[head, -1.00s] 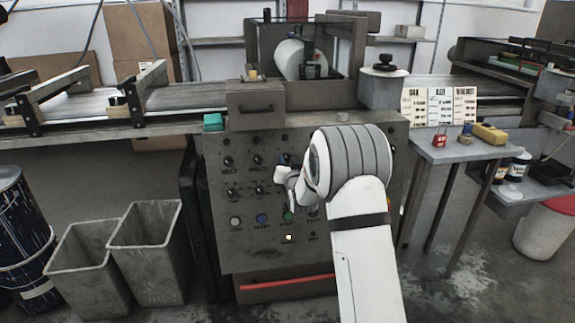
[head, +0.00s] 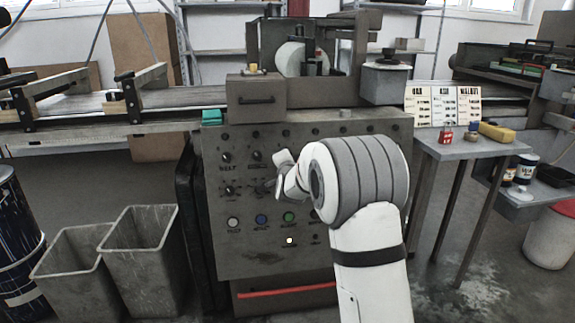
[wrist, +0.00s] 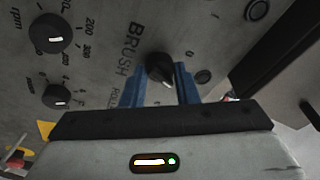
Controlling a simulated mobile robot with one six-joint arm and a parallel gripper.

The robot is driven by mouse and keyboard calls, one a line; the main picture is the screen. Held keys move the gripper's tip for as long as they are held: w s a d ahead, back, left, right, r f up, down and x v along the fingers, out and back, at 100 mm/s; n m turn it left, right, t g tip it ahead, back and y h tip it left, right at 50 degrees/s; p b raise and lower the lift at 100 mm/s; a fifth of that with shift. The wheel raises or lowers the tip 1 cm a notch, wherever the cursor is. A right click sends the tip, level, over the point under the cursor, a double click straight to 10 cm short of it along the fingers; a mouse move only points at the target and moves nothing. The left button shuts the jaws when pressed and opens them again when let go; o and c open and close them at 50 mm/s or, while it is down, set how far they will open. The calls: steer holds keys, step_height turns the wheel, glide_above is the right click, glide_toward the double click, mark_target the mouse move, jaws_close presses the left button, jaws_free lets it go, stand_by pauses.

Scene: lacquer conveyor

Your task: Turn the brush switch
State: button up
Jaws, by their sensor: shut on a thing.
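The brush switch (wrist: 156,66) is a round black knob with a white pointer mark, on the grey panel beside the printed word BRUSH in the wrist view. My gripper (wrist: 159,84) is shut on it, with one blue finger on each side of the knob. The pointer mark shows at the knob's lower right in that view. In the head view my gripper (head: 283,168) is at the upper middle of the control panel (head: 240,262). My white wrist and arm hide the switch and part of the knob rows there.
Other knobs (wrist: 50,34) sit close by on the panel. Coloured buttons, including a blue one (head: 261,219), lie below. A small table (head: 455,150) with labelled cards stands right, and grey bins (head: 140,255) stand left. A conveyor (head: 75,105) runs behind.

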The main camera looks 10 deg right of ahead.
steer(key=shift+m+b, duration=0.35)
steer(key=shift+m, duration=0.45)
steer(key=shift+o, duration=0.2)
steer(key=shift+r, duration=0.1)
steer(key=o, duration=1)
steer(key=shift+c, duration=0.2)
steer(key=shift+s, duration=0.1)
steer(key=s+a+p, duration=0.1)
steer(key=s, duration=0.6)
steer(key=shift+s+r, duration=0.15)
steer(key=shift+s, duration=0.1)
steer(key=shift+a, duration=0.1)
